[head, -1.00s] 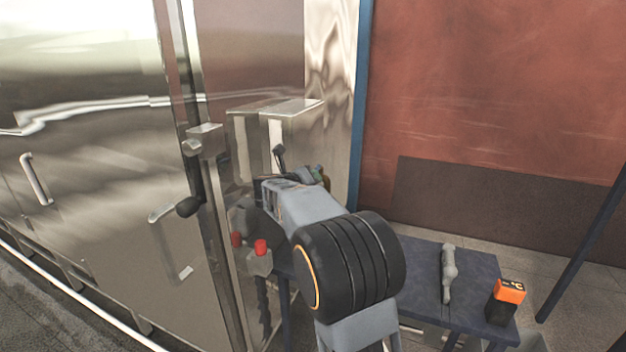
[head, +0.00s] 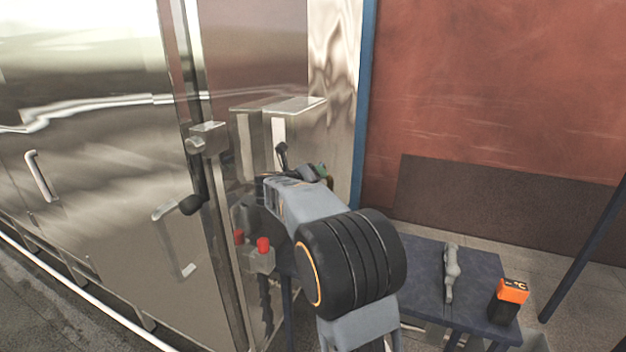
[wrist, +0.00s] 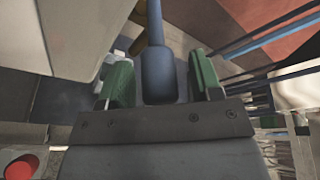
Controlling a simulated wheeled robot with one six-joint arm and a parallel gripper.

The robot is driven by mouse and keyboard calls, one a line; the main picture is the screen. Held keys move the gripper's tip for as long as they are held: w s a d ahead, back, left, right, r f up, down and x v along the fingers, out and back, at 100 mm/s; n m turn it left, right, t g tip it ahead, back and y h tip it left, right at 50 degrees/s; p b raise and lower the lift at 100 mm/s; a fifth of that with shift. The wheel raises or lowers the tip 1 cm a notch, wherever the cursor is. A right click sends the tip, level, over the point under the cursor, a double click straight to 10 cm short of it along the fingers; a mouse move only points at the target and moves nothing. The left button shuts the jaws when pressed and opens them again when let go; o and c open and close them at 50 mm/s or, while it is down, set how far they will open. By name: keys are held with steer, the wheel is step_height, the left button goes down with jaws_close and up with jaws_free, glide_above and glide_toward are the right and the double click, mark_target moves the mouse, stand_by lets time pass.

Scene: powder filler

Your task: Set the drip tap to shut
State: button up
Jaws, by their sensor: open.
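A blue-grey handle (wrist: 158,72) with a thin stem and a thicker end lies between the fingers of my gripper (wrist: 160,64) in the wrist view. I take it for the drip tap's lever; the tap's body is not clear. The green finger pads stand apart, with a gap on each side of the handle. In the head view, my gripper (head: 318,172) is mostly hidden behind my arm, beside the steel box. A small dark lever (head: 282,152) shows just above it; I cannot tell if it is the same handle.
A steel box (head: 294,108) and glass door stand close left of my arm. Red buttons (head: 263,244) sit on a small box below. A blue table (head: 425,262) at right holds a grey tool (head: 451,272) and an orange-black device (head: 509,300).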

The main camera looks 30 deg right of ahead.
steer(key=b+v, duration=0.2)
steer(key=v, duration=1.1)
steer(key=shift+s+a+b, duration=0.25)
steer(key=shift+a+b, duration=0.05)
steer(key=shift+b, duration=0.1)
steer(key=shift+r, duration=0.15)
